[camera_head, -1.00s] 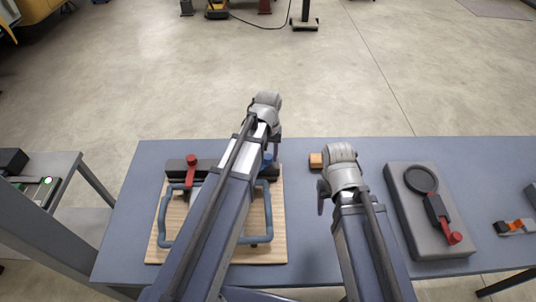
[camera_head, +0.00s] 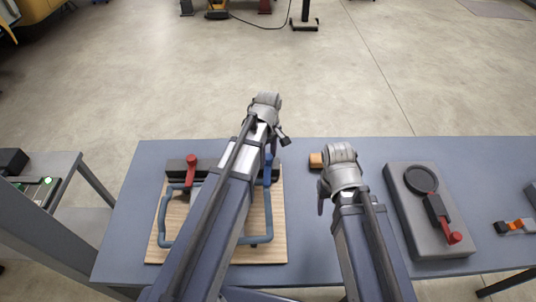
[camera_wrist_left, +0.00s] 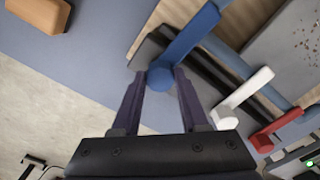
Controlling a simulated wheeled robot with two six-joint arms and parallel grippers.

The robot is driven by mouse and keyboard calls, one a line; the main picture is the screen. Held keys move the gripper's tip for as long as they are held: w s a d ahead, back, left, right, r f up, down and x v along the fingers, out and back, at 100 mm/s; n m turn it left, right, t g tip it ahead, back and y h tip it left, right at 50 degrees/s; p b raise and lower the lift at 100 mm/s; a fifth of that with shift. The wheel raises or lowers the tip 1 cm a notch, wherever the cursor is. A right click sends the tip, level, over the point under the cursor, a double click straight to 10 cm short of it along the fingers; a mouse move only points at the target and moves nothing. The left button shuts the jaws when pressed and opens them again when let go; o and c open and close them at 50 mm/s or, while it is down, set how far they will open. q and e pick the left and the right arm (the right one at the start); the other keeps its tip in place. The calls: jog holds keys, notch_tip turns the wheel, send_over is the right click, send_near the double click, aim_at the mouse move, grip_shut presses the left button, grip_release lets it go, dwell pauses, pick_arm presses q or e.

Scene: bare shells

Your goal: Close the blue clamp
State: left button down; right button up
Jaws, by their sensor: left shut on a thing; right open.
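The blue clamp (camera_head: 268,170) is at the back right of a wooden board (camera_head: 277,215), partly hidden behind my left arm. Its handle, with a round knob at the end, shows in the left wrist view (camera_wrist_left: 190,40). My left gripper (camera_wrist_left: 158,74) is shut on the knob end, with one dark finger on each side. In the head view little of this gripper shows past the arm's end. My right gripper (camera_head: 322,193) is open and empty above the table, right of the board; its fingers are mostly hidden by its wrist.
A red clamp (camera_head: 191,170) stands at the board's back left. A white clamp (camera_wrist_left: 240,100) lies between blue and red in the wrist view. A blue tube frame (camera_head: 165,220) lies on the board. An orange block (camera_head: 315,160) and a grey fixture (camera_head: 412,220) are to the right.

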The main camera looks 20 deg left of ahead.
pick_arm(q)
jog(key=shift+n, duration=0.5)
jog(key=shift+c, duration=2.1)
grip_release()
notch_tip(320, 180, up, 8)
jog(key=p, duration=0.8)
jog(key=shift+f, duration=0.1)
